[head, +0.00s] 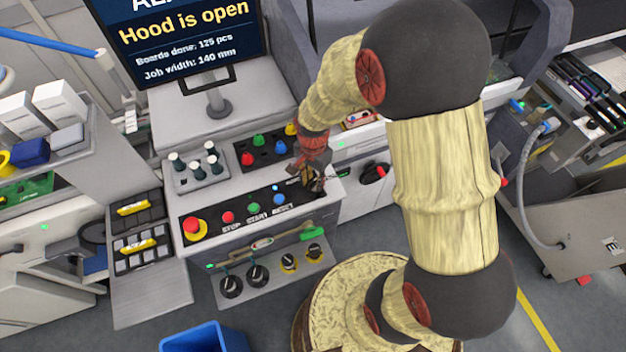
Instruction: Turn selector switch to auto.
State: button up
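My gripper (314,184) is at the right end of the black control panel (240,224), pointing down at it. Its fingers are small and dark here, and I cannot tell whether they are open or shut. The panel carries a red mushroom button (192,226) on yellow, a red STOP button (228,217), a green START button (253,208) and a blue RESET button (278,200). The selector switch is not clearly visible; my gripper covers the panel's right end, to the right of RESET. Whether the fingers touch anything there is unclear.
A monitor (190,36) reading "Hood is open" stands behind the panel. Coloured knobs (259,141) and a black rotary handle (374,173) are nearby. Black and yellow knobs (257,275) sit below. A blue bin (205,338) is in front. Trolleys stand left and right.

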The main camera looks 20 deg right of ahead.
jog(key=shift+f, duration=0.1)
jog(key=shift+c, duration=1)
grip_shut()
